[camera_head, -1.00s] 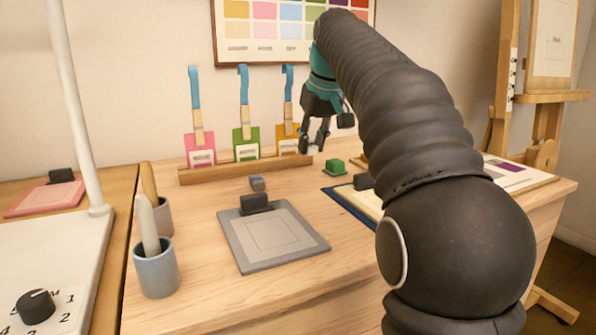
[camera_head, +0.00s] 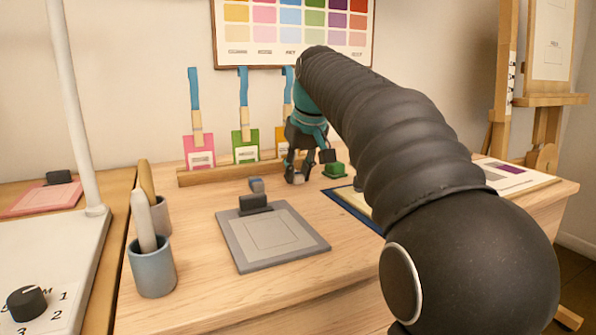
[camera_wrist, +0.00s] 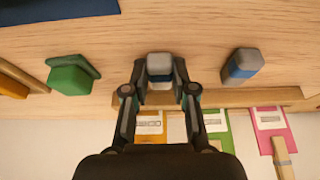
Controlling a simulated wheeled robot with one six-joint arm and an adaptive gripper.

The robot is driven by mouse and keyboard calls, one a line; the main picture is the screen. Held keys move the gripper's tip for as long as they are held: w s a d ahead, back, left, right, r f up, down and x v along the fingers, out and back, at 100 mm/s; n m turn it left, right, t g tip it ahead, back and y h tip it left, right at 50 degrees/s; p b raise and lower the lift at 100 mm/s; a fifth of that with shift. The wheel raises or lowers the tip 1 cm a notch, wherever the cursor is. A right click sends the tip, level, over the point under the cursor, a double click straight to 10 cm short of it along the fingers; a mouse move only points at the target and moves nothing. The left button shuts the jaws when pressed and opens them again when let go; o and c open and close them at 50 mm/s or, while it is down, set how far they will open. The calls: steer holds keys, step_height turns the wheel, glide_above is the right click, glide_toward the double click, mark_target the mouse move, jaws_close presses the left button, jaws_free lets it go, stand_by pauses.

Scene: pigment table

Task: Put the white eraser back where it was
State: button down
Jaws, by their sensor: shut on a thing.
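The white eraser (camera_wrist: 160,67), pale with a grey band, sits between the fingertips of my gripper (camera_wrist: 160,80) in the wrist view. The fingers are shut on its two sides. In the head view my gripper (camera_head: 297,179) points down in front of the right end of the wooden rack, low over the table. The eraser is mostly hidden there by the fingers. I cannot tell whether it touches the wood.
A blue-and-grey eraser (camera_head: 257,185) lies to the left and a green block (camera_head: 334,170) to the right. The wooden rack (camera_head: 215,178) with colour tags stands behind. A grey pad (camera_head: 230,237) and cups with tools (camera_head: 153,268) are nearer.

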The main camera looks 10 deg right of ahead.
steer(key=c, duration=0.9)
jaws_free()
steer(key=shift+c, duration=0.2)
steer(key=shift+s+r, duration=0.1)
steer(key=shift+r, duration=0.35)
steer(key=p+v, duration=0.2)
steer(key=v, duration=0.9)
steer(key=shift+p, duration=0.3)
steer(key=shift+d+r, duration=0.1)
